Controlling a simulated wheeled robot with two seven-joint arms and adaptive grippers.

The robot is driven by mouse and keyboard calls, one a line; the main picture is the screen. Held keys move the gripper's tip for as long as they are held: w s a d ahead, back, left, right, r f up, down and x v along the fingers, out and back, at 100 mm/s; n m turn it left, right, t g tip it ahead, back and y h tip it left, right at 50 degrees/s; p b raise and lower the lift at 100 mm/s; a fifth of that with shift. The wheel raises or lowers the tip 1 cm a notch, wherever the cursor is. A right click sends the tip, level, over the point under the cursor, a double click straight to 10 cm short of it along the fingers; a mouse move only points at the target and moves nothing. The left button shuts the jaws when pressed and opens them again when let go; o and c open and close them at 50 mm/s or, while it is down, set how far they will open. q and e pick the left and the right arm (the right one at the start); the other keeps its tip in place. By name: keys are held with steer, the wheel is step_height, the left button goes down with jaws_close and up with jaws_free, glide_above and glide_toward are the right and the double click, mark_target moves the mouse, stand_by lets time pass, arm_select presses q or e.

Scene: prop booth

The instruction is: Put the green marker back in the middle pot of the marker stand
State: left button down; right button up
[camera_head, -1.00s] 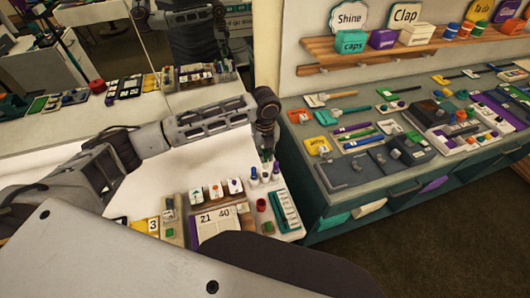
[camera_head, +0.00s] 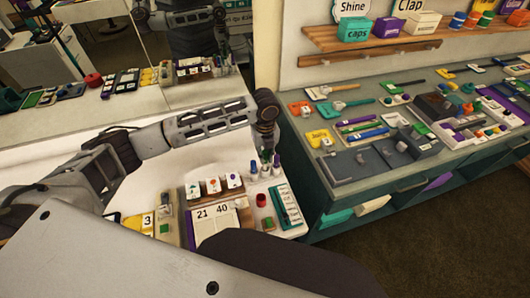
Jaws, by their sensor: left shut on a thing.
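The marker stand (camera_head: 265,174) is a small white holder near the right end of the white counter. A marker with a blue cap (camera_head: 253,166) stands in its left pot, and one with a dark purple cap (camera_head: 277,161) stands in its right pot. My left gripper (camera_head: 266,150) points down over the middle of the stand, between these two markers. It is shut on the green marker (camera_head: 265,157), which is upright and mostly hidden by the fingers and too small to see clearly. I cannot tell whether its lower end is inside the middle pot. My right gripper is not in view.
Picture blocks (camera_head: 213,186) and a number board (camera_head: 216,217) are to the left. A mirror backs the counter. A crowded teal bench (camera_head: 330,208) is to the right.

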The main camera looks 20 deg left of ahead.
arm_select(q)
steer(key=shift+f, duration=1.15)
steer(key=c, duration=1.3)
jaws_free()
steer(key=shift+r, duration=0.2)
step_height(320, 180, up, 12)
steer(key=shift+f, duration=0.15)
steer(key=shift+d+f, duration=0.1)
